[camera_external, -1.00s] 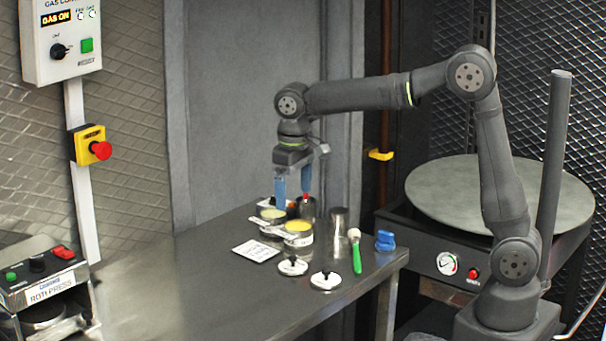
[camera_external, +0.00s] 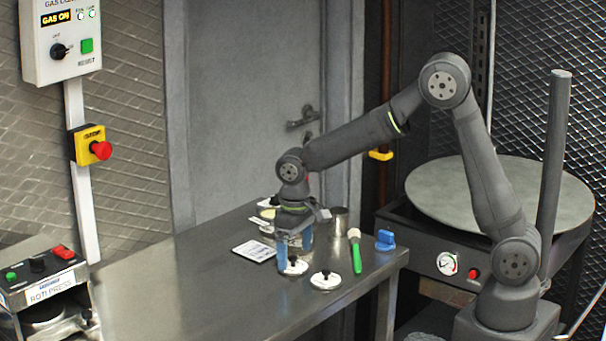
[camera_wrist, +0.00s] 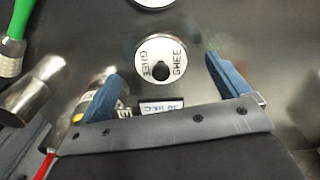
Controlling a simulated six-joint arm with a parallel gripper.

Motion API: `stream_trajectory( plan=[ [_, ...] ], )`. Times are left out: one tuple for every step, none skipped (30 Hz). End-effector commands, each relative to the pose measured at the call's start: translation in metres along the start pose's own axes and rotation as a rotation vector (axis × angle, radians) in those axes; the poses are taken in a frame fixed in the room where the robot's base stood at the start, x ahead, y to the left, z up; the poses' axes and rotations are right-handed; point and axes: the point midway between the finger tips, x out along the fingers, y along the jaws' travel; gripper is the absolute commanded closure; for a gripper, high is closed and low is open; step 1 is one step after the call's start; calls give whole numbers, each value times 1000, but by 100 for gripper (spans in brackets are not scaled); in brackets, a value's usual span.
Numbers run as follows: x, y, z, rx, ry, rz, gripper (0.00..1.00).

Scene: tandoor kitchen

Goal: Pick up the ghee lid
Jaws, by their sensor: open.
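The ghee lid (camera_wrist: 176,45) is a round white disc with a black knob and the word GHEE printed on it. It lies flat on the steel table, and in the external view the ghee lid (camera_external: 294,270) is partly covered by my blue fingers. My gripper (camera_wrist: 162,68) is open, with one finger to each side of the lid in the wrist view. In the external view my gripper (camera_external: 293,260) points down over the lid. Whether the fingers touch it is not clear. Nothing is held.
A second white lid (camera_external: 326,281) lies just in front, also at the wrist view's top edge (camera_wrist: 152,3). Tins behind my gripper are partly hidden. A white card (camera_external: 254,250), metal cup (camera_external: 341,218), green-handled brush (camera_external: 356,255) and blue object (camera_external: 385,240) stand around.

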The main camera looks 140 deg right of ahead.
Motion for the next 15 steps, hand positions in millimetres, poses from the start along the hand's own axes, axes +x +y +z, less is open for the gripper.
stream_trajectory(
  plan=[
    [9,0,1,0,-4,1,7],
    [13,0,1,0,-4,1,7],
    [17,0,0,0,-2,0,7],
    [20,0,0,0,-1,0,7],
    [22,0,0,0,-1,0,7],
    [23,0,0,0,-1,0,7],
    [24,0,0,0,0,0,7],
    [25,0,0,0,0,0,7],
    [25,0,0,0,1,0,7],
    [25,0,0,0,1,0,7],
    [24,0,0,0,1,0,7],
    [24,0,0,0,1,0,7],
    [24,0,0,0,1,0,7],
    [24,0,0,0,1,0,13],
    [24,0,0,0,1,0,20]
  ],
)
